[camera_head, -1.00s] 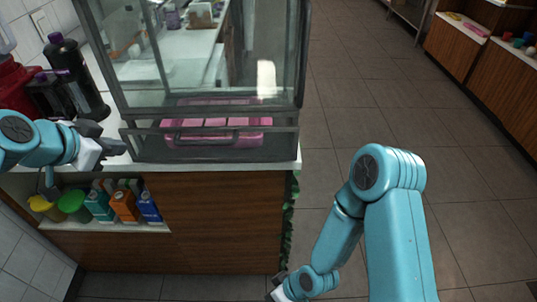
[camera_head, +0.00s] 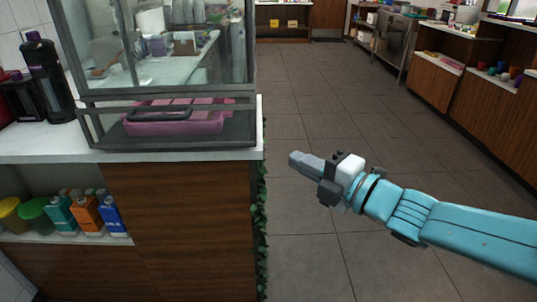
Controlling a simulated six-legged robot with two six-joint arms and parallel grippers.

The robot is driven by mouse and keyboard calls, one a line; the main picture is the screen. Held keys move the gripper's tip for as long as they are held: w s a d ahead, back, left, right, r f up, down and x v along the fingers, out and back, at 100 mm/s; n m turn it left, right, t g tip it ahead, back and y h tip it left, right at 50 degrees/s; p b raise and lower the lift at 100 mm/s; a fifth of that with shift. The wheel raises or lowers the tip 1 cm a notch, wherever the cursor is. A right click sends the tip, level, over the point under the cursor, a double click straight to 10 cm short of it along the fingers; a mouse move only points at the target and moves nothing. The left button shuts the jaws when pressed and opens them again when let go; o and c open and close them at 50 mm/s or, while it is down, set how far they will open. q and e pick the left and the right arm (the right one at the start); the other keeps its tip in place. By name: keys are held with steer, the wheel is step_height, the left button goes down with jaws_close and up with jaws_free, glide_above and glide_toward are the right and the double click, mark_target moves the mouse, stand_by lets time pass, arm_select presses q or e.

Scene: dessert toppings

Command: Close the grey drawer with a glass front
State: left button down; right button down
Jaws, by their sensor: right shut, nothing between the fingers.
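The grey drawer with a glass front (camera_head: 215,138) is at the bottom of a glass display case on the counter at left. A dark bar handle (camera_head: 158,115) crosses its front, and a pink tray (camera_head: 185,126) shows inside through the glass. I cannot tell how far the drawer stands out from the case. My right gripper (camera_head: 296,160) is shut and empty. It is in front of the floor, to the right of the counter's corner, apart from the drawer, pointing left. My left gripper is not in view.
The glass case (camera_head: 150,50) rises above the drawer. A dark bottle (camera_head: 47,80) stands left of it on the white counter (camera_head: 30,145). Cartons and tubs fill a shelf below. The tiled floor (camera_head: 330,100) at right is open, with other counters (camera_head: 435,82) beyond.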

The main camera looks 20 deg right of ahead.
steer(key=b, duration=0.1)
glide_toward(250, 129)
steer(key=a, duration=0.4)
steer(key=w, duration=0.2)
steer(key=w+d, duration=0.1)
steer(key=w, duration=0.1)
steer(key=shift+w, duration=0.2)
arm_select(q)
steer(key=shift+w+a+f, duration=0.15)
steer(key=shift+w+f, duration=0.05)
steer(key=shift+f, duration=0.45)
arm_select(e)
steer(key=shift+w+d, duration=0.15)
steer(key=shift+w, duration=0.25)
